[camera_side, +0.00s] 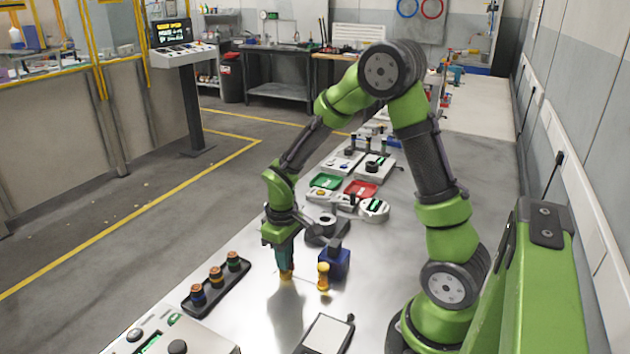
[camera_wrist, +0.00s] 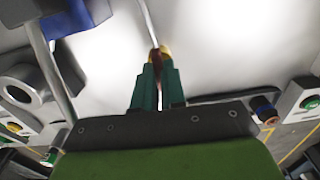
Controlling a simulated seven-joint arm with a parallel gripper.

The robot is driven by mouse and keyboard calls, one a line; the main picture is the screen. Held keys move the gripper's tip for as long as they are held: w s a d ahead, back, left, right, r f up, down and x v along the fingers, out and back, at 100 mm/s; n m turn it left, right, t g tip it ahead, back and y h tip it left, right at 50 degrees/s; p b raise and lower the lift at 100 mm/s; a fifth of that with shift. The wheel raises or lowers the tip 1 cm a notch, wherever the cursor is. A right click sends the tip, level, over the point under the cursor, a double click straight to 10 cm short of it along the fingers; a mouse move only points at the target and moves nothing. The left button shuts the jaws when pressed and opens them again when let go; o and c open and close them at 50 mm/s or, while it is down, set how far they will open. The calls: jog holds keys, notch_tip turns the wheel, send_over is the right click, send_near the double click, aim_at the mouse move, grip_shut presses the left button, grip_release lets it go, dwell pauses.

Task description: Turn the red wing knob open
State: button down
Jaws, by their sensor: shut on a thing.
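My gripper (camera_side: 286,268) points down over the bench, left of a blue block (camera_side: 336,262) and an upright brass fitting (camera_side: 323,276). In the wrist view its two green fingers (camera_wrist: 157,68) are closed around a narrow dark red piece, the red wing knob (camera_wrist: 156,57). A little brass-yellow (camera_wrist: 166,50) shows beside the fingertips, and a thin light rod or pipe (camera_wrist: 148,20) runs away from them. The fingers hide most of the knob, so its turned angle cannot be told. In the side view the red part cannot be made out.
A black rack (camera_side: 217,284) with several small capped pieces stands at left. A dark ring-shaped part (camera_side: 326,225) sits behind the gripper, with green (camera_side: 325,181) and red (camera_side: 361,189) trays farther back. A flat panel (camera_side: 325,334) lies in front.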

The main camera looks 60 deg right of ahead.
jog(key=shift+r, duration=0.1)
dwell(0.4)
jog(key=c, duration=1.2)
grip_release()
notch_tip(320, 180, up, 17)
jog(key=s+a+r+m+t+y, duration=0.2)
jog(key=s+a+t, duration=0.5)
jog(key=s, duration=0.4)
notch_tip(320, 180, up, 2)
jog(key=shift+a+m, duration=0.9)
